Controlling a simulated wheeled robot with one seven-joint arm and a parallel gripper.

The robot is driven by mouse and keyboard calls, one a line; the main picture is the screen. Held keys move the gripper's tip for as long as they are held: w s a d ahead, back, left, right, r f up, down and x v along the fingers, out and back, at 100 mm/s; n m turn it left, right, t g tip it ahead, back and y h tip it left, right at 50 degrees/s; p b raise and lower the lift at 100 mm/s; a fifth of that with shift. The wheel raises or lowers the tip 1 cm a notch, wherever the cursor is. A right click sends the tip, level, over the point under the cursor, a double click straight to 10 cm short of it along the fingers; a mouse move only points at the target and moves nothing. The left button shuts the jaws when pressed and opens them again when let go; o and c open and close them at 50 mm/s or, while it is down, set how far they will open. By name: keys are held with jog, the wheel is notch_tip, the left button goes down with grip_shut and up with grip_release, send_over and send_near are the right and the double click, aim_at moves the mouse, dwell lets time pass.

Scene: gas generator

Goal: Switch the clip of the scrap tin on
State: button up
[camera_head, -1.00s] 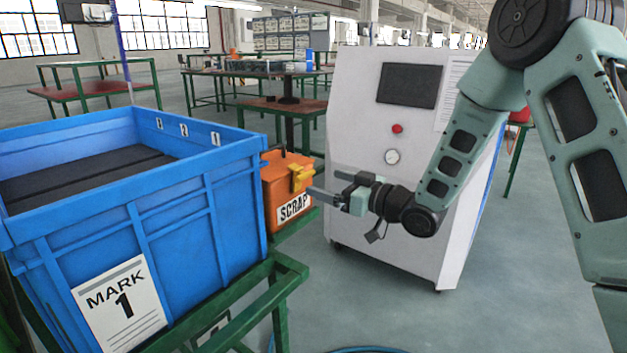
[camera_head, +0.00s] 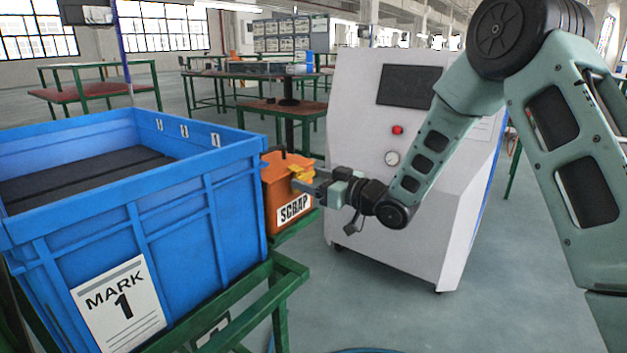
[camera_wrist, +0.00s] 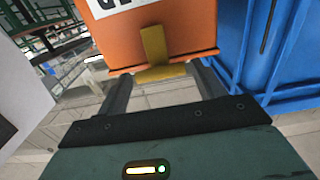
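The orange scrap tin (camera_head: 278,187), with a white SCRAP label, stands on the green stand right of the blue crate. Its yellow clip (camera_head: 302,178) is on its upper edge, partly hidden by my gripper (camera_head: 314,184). In the wrist view, the tin (camera_wrist: 185,32) fills the top, and the clip (camera_wrist: 153,45) hangs over its lid rim. My gripper (camera_wrist: 162,75) is open, with one finger on each side of the clip's lower end. Gaps show between the fingers and the clip; the fingertips are close to the tin's rim.
The blue crate (camera_head: 185,215) marked MARK 1 stands close left of the tin; its wall (camera_wrist: 285,55) is near the right finger in the wrist view. A white machine (camera_head: 350,120) stands behind my gripper. Green-framed tables (camera_head: 295,104) are farther back. Floor is free at lower right.

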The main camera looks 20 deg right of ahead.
jog(key=r+p, duration=0.1)
jog(key=p, duration=0.2)
jog(key=shift+w+a+g+h, duration=0.1)
jog(key=shift+a+g+h, duration=0.05)
jog(key=shift+g+h, duration=0.2)
jog(key=shift+w+a+g+h+p, duration=0.2)
jog(key=shift+g+p, duration=0.25)
jog(key=shift+p, duration=0.4)
jog(key=shift+d, duration=0.1)
jog(key=o, duration=1)
jog(key=v, duration=1.7)
jog(key=shift+s+d+r+p, duration=0.1)
jog(key=shift+s+r+p, duration=0.1)
jog(key=shift+p, duration=0.2)
